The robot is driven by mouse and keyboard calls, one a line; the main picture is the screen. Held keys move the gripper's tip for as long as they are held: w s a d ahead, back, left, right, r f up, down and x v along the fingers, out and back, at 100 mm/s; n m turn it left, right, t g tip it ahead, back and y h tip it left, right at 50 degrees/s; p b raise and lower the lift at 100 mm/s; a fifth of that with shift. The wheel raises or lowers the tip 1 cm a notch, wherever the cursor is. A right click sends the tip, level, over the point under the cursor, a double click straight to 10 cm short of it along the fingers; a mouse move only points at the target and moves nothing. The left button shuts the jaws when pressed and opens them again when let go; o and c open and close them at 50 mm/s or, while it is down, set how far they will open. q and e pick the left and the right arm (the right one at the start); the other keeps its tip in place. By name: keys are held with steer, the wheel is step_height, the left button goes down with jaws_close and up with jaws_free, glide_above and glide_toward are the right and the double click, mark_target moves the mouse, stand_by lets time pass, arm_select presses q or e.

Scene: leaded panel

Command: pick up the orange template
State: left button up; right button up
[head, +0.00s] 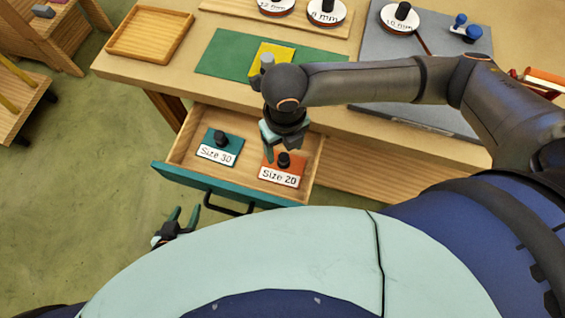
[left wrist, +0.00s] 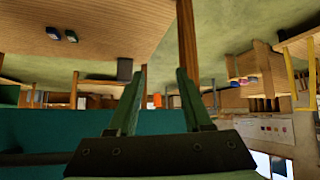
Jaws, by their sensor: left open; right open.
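The orange template (head: 268,179), labelled "Size 20" with a black knob (head: 283,160) on top, lies flat in the right part of the open drawer (head: 180,155). A teal template (head: 231,144), labelled "Size 30", lies to its left in the same drawer. My right gripper (head: 281,150) is open, pointing down just above the orange template's knob; whether it touches the knob I cannot tell. My left gripper (head: 184,214) is open and empty, outside the drawer to the left of its handle; its open fingers also show in the left wrist view (left wrist: 160,75).
The drawer's teal front (head: 185,180) and black handle (head: 229,208) face me. On the bench above are a green mat (head: 222,58) with a yellow piece (head: 262,52), an empty wooden tray (head: 150,35) and several labelled round weights.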

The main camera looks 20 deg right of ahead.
mark_target(284, 156)
step_height(284, 156, down, 5)
steer(key=shift+r, duration=0.1)
steer(key=shift+w, duration=0.1)
jaws_close()
stand_by(0.5)
